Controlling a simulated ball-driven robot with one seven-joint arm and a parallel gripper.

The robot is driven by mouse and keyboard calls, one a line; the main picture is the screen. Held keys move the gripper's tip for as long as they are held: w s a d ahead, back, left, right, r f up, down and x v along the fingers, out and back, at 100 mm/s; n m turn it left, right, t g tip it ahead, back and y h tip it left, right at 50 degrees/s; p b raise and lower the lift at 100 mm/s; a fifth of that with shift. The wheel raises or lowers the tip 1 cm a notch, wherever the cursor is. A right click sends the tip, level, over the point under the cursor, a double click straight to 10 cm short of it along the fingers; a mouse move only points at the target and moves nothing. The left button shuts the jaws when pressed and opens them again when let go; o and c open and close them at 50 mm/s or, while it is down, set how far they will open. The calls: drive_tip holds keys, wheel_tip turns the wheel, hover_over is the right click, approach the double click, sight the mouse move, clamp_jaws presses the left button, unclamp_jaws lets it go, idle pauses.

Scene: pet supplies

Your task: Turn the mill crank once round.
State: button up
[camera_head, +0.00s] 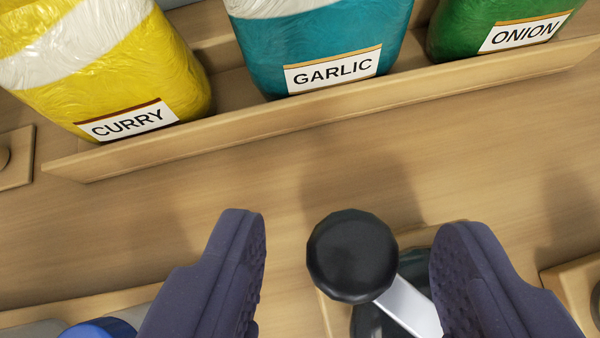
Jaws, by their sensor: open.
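The mill crank shows as a round black knob (352,256) on a flat silver arm (410,305) that runs down to the right. A dark mill body (376,320) shows partly below the knob, on a wooden base; the rest is cut off by the bottom edge. My gripper (350,240) is open, with one dark purple finger left of the knob and the other right of it. The knob lies between the fingers in the picture, nearer the right one. The right finger covers part of the view beside the silver arm. I cannot tell any contact.
A wooden rack with a front lip (300,115) holds a yellow CURRY bag (110,70), a teal GARLIC bag (320,40) and a green ONION bag (490,20). A blue object (100,329) shows at lower left. Bare wood lies between rack and knob.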

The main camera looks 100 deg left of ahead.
drive_tip(key=shift+x, duration=1.2)
drive_tip(key=shift+w, duration=0.1)
clamp_jaws()
drive_tip(key=shift+a+b, duration=0.1)
drive_tip(key=shift+b, duration=0.35)
